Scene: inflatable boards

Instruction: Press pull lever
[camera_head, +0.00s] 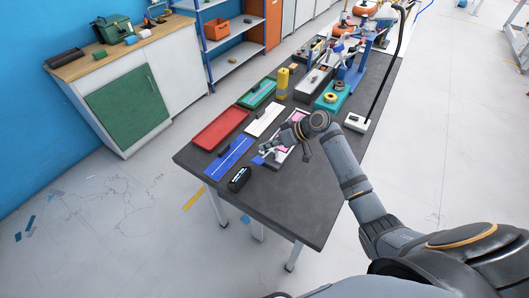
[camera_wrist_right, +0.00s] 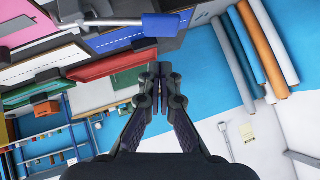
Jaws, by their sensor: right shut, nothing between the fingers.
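A lever with a blue handle (camera_head: 258,160) shows at the near end of a narrow grey and pink board on the dark table. In the right wrist view the blue handle (camera_wrist_right: 174,26) is at the top, on a metal bar, beyond and above my fingertips. No contact with the lever can be made out. My left gripper is not in view.
A red tray (camera_head: 220,129), a blue board (camera_head: 229,158) and a black box (camera_head: 239,179) lie left of the lever. A teal board (camera_head: 331,97) and a blue stand (camera_head: 352,75) are farther back. The table's near right corner is clear.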

